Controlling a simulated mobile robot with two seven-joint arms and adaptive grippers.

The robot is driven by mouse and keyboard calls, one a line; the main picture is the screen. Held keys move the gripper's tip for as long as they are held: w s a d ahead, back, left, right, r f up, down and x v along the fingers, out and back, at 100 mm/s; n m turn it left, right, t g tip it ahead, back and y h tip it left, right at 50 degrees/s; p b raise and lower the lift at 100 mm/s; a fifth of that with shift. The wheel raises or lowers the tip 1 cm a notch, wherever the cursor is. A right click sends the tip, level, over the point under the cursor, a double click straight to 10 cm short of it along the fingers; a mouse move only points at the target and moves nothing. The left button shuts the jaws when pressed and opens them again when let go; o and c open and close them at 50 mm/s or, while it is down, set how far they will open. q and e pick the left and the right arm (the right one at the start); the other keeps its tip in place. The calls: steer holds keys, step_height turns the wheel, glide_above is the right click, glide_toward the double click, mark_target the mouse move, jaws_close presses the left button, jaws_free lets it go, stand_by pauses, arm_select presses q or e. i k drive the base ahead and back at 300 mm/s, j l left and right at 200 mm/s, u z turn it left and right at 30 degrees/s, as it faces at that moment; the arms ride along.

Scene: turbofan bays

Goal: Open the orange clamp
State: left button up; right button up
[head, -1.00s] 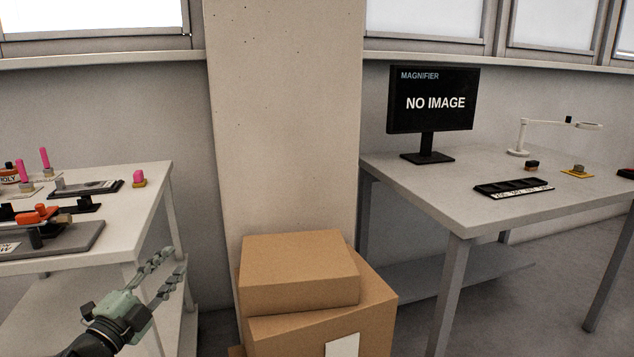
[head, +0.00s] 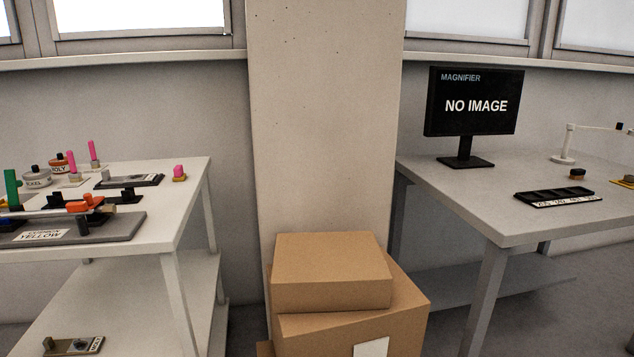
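An orange part (head: 86,203), which looks like the orange clamp, sits on a grey plate (head: 118,228) on the left table. A label reading "YELLOW" lies on the plate's front. The clamp is small in view, and I cannot tell whether it is open or shut. Neither of my grippers shows in the head view.
The white left table (head: 195,190) also holds pink-topped pieces, jars and a dark tray. Stacked cardboard boxes (head: 330,275) stand by the pillar (head: 325,120). A grey table (head: 450,205) with a monitor (head: 475,105) is at right. Floor shows between boxes and left table.

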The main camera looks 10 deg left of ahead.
mark_target(92, 202)
steer(key=u, duration=1.3)
